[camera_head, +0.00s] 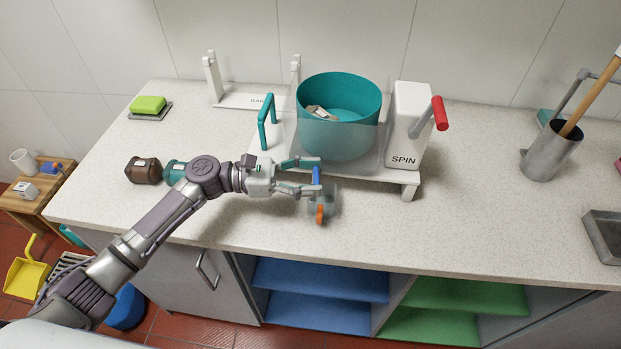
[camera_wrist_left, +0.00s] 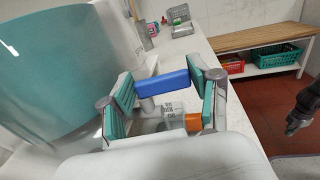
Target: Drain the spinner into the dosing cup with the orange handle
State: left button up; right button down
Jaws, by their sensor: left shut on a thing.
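The spinner is a teal drum (camera_head: 340,96) in a clear shell on a white stand, with a pale item inside; its teal side also fills the left of the left wrist view (camera_wrist_left: 50,70). A blue handle (camera_head: 316,176) sits at its front, also seen in the left wrist view (camera_wrist_left: 162,83). My left gripper (camera_head: 319,175) is shut on this blue handle, its pads at both ends. The clear dosing cup (camera_head: 329,198) with an orange handle (camera_head: 320,214) stands just below, partly hidden; markings show on it in the left wrist view (camera_wrist_left: 173,110). My right gripper (camera_wrist_left: 296,122) shows small and dark at the right edge.
A SPIN block (camera_head: 408,125) with a red-gripped crank stands right of the drum. Brown (camera_head: 143,170) and teal jars are beside my left arm. A metal holder (camera_head: 551,152) and grey basin (camera_head: 604,238) are at right. The counter between is clear.

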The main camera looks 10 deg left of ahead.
dwell(0.3)
pick_arm(q)
jog(key=o, duration=1.2)
jog(key=shift+c, duration=0.2)
